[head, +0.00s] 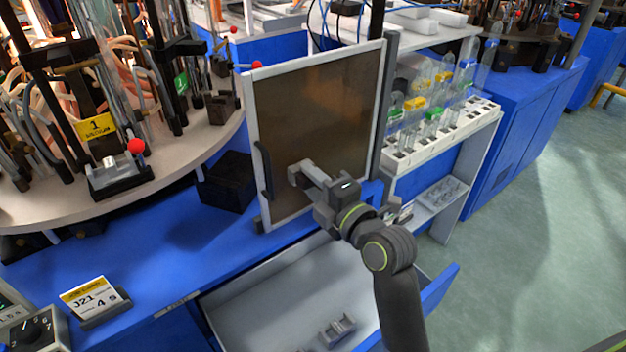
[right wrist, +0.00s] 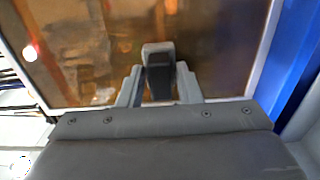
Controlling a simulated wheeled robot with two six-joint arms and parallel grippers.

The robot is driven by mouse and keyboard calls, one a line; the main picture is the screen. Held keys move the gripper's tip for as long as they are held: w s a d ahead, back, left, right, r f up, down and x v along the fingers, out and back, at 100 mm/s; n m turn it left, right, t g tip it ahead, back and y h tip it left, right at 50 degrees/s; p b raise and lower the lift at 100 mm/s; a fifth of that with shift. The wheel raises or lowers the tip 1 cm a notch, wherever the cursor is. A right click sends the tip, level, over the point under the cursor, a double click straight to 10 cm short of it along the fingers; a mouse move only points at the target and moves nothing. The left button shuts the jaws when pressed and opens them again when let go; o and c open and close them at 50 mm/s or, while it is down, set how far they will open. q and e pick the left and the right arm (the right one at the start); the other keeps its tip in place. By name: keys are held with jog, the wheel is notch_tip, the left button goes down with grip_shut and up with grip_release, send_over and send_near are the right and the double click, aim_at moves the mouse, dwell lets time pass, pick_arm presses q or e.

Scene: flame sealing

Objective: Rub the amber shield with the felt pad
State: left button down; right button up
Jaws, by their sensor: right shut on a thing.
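The amber shield (head: 318,110) is a brown see-through panel in a light grey frame, standing upright on the blue bench. It fills the upper part of the right wrist view (right wrist: 95,55). My right gripper (head: 308,174) is at the lower middle of the panel. In the right wrist view its two fingers are shut on the felt pad (right wrist: 158,72), a small dark block with a grey end. The pad points at the panel's face; I cannot tell whether it touches. My left gripper is not in view.
A round table (head: 190,160) with several fixtures and a red-knobbed stand is at left. A white rack (head: 440,135) of capped tubes stands right of the shield. An open drawer (head: 270,305) lies below the bench. A number card (head: 92,298) stands at front left.

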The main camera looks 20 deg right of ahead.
jog(key=shift+v, duration=2.7)
jog(key=shift+b+v, duration=0.45)
jog(key=shift+v, duration=1.05)
